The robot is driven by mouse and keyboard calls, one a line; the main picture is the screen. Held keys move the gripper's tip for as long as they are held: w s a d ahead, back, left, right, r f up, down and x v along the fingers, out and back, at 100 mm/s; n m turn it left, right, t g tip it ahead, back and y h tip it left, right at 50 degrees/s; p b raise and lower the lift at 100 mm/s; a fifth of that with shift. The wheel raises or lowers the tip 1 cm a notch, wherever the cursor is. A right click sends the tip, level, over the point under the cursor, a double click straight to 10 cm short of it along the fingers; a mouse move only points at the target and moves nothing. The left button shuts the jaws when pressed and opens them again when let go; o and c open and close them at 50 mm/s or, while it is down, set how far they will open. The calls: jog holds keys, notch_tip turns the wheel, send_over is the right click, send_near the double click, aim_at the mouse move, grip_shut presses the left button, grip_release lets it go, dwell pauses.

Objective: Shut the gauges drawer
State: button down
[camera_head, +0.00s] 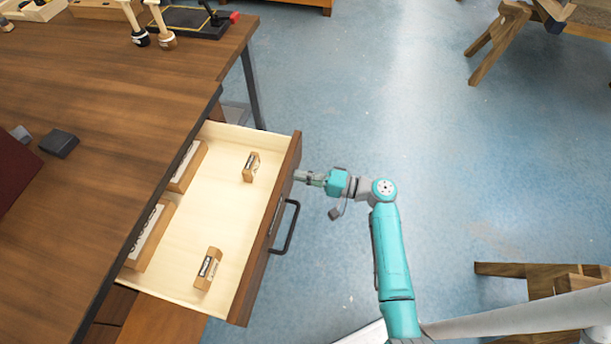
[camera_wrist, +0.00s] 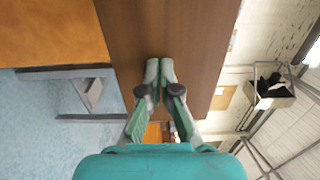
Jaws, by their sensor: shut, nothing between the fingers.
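The gauges drawer (camera_head: 225,175) is pulled out from the right side of the wooden workbench. Its wooden front (camera_head: 289,165) carries a black bar handle (camera_head: 290,228) and faces right. Inside lie small wooden blocks with labels (camera_head: 251,167) and longer labelled pieces near the bench edge. My gripper (camera_head: 301,176) is shut and empty, with its tips at the drawer front, beyond the far end of the handle. In the wrist view the shut fingertips (camera_wrist: 160,68) are against or just before a brown wooden face (camera_wrist: 165,25); I cannot tell whether they touch.
The workbench top (camera_head: 110,110) holds a dark small block (camera_head: 59,143) and tools at the far edge. A bench leg (camera_head: 252,88) stands beyond the drawer. Wooden trestles (camera_head: 500,40) stand at the right.

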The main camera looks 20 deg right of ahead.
aim_at(198, 153)
jog(key=x, duration=2.7)
jog(key=shift+w+a, duration=0.3)
jog(key=shift+w+a+r, duration=0.15)
jog(key=shift+w+a, duration=0.1)
jog(key=shift+a, duration=0.05)
jog(key=shift+a+r, duration=0.1)
jog(key=shift+r, duration=0.05)
